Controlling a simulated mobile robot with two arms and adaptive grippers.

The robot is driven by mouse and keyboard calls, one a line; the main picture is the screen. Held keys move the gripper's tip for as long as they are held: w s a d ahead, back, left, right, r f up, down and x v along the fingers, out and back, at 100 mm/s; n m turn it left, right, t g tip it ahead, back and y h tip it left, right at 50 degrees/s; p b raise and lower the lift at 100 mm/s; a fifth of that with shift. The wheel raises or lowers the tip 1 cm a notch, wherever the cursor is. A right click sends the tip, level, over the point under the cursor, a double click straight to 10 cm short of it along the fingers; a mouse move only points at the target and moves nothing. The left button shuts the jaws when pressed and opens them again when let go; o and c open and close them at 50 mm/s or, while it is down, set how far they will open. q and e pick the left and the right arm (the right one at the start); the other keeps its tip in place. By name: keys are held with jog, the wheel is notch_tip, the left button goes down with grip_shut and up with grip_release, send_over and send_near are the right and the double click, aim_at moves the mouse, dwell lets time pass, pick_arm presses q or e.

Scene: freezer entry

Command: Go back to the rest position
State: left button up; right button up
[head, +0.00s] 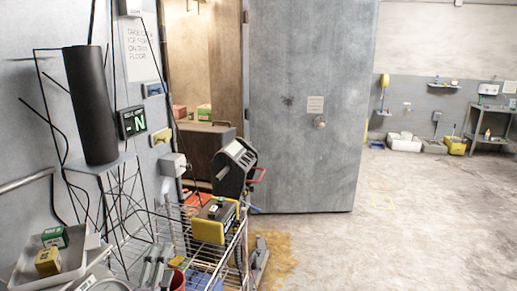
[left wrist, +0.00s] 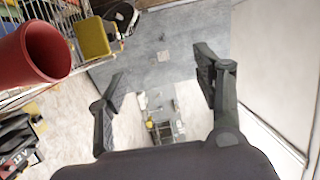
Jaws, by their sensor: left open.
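My left gripper (head: 156,264) appears low in the head view, over the wire cart, with two grey fingers apart. In the left wrist view the left gripper (left wrist: 160,95) is open, with nothing between its fingers. A red cup (head: 178,280) stands close to the right of it in the head view. The red cup also shows large at the left of the left wrist view (left wrist: 30,55). My right gripper is in neither view.
The wire cart (head: 236,258) carries a yellow-and-black box (head: 209,230). A white tray (head: 30,268) holds small boxes at lower left. A black cylinder (head: 90,104) stands on a wire stand. The freezer door (head: 310,110) is open. Free floor (head: 420,220) lies to the right.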

pick_arm(q)
jog(key=s+a+f+n+g+y, duration=0.2)
jog(key=s+f+n+g, duration=0.4)
jog(key=f, duration=0.5)
jog(key=s+d+f+n+g+h, duration=0.1)
jog(key=s+f+n+g, duration=0.45)
jog(key=s, duration=0.65)
jog(key=s+d+f+n+g+h, duration=0.1)
jog(key=s+d+f+n+g, duration=0.1)
jog(key=s+f+n+g, duration=0.65)
jog(key=s+f+m+t+b, duration=0.3)
jog(key=f+m+t+b, duration=0.15)
jog(key=f, duration=2.25)
jog(key=s+a+f+g+b, duration=0.1)
jog(key=s+f+b, duration=0.1)
jog(key=s+f, duration=0.7)
jog(key=s+a+f+g+b, duration=0.1)
jog(key=s+a+f+b, duration=0.1)
jog(key=s+f, duration=0.6)
notch_tip(320, 180, down, 6)
jog(key=shift+s+a+f+b, duration=0.2)
jog(key=shift+s+b, duration=0.2)
jog(key=shift+b, duration=0.25)
